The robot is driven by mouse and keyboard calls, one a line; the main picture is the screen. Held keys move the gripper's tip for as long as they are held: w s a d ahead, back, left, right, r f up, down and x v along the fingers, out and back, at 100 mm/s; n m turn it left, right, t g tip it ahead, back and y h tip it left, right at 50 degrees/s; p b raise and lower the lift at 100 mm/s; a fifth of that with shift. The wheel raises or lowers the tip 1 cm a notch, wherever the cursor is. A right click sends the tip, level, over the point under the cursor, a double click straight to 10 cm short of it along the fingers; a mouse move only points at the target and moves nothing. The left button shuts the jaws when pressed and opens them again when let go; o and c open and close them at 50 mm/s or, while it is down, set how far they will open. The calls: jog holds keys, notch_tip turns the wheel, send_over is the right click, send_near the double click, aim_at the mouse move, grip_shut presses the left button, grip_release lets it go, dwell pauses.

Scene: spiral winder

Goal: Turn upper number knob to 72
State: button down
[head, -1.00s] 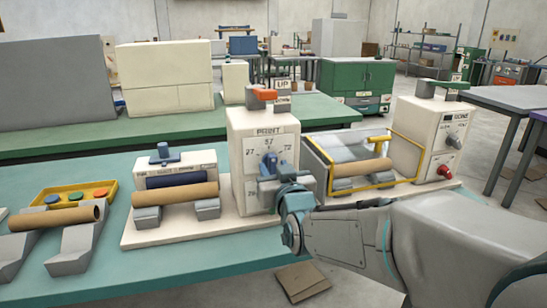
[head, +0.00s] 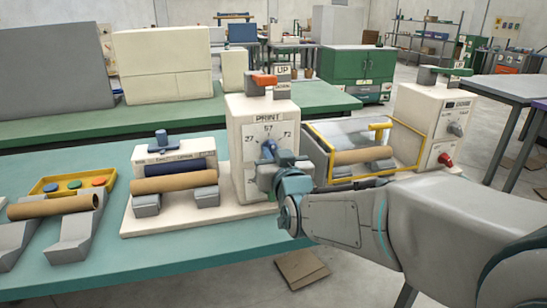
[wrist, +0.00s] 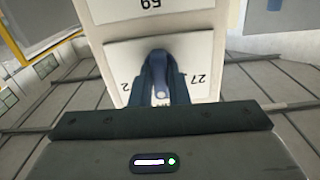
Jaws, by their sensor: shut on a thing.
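The blue number knob (head: 268,149) sits on the white dial plate of the box marked PRINT (head: 245,189). The plate shows 27 on the left, 57 at the top and 72 on the right. My gripper (head: 270,168) is at the front of the knob and partly covers it and the lower plate. In the wrist view the knob (wrist: 160,68) stands between my two dark fingers (wrist: 160,85), shut on its sides. That view is upside down, with 27 at right, a cut-off 2 at left and 59 beyond the plate. The knob's exact pointing is hard to read.
Left of the box, a cardboard tube (head: 174,181) rests on grey cradles. Right of it stands a yellow-framed guard (head: 330,184) and a white box with a red knob (head: 446,159). An orange-handled lever (head: 264,80) tops the PRINT box. Teal table is clear in front.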

jog(key=shift+m+b, duration=5.7)
jog(key=shift+b, duration=1.2)
jog(key=c, duration=1.4)
grip_release()
